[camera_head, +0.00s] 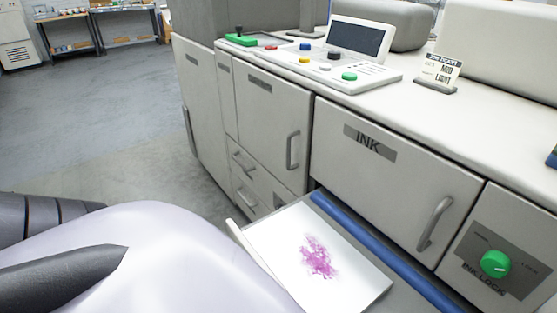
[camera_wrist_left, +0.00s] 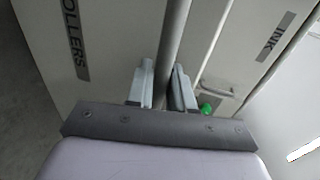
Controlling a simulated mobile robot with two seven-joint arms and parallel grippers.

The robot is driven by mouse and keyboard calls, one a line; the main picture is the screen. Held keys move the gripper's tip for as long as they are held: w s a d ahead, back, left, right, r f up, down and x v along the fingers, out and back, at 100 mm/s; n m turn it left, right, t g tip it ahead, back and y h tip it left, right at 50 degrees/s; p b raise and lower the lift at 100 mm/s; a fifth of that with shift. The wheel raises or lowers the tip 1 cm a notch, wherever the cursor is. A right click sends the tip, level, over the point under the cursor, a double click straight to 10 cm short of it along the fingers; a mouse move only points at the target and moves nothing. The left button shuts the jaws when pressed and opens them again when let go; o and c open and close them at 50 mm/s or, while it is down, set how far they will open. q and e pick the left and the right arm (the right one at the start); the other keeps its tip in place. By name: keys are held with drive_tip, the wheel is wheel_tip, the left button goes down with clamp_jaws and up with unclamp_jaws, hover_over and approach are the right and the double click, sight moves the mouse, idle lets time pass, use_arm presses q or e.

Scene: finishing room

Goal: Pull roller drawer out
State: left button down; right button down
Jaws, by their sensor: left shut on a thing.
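In the left wrist view, my left gripper (camera_wrist_left: 163,90) is shut on a long grey bar handle (camera_wrist_left: 175,45), with one finger on each side of it. A pale panel (camera_wrist_left: 110,25) labelled "ROLLERS" is left of the bar. In the head view, a blue roller (camera_head: 385,250) lies in an opening below the INK door, beside a white sheet (camera_head: 345,275) with a pink stain. This looks like a drawer standing out from the cabinet. My left arm covers the lower left, and the gripper is hidden there. My right gripper is not in view.
The INK door (camera_head: 390,175) with its upright handle is closed above the roller. A green INK LOCK knob (camera_head: 495,263) is at right. A control panel (camera_head: 325,65) and a small sign (camera_head: 440,72) stand on the cabinet top. Open floor (camera_head: 90,130) lies at left.

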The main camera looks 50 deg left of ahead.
use_arm(q)
drive_tip(key=shift+f+v, duration=0.2)
drive_tip(key=shift+v, duration=0.75)
drive_tip(key=shift+f+v, duration=0.2)
drive_tip(key=shift+v, duration=0.75)
drive_tip(key=shift+s+a, duration=0.1)
drive_tip(key=c, duration=1.2)
unclamp_jaws()
drive_tip(key=v, duration=0.7)
drive_tip(key=shift+s, duration=0.1)
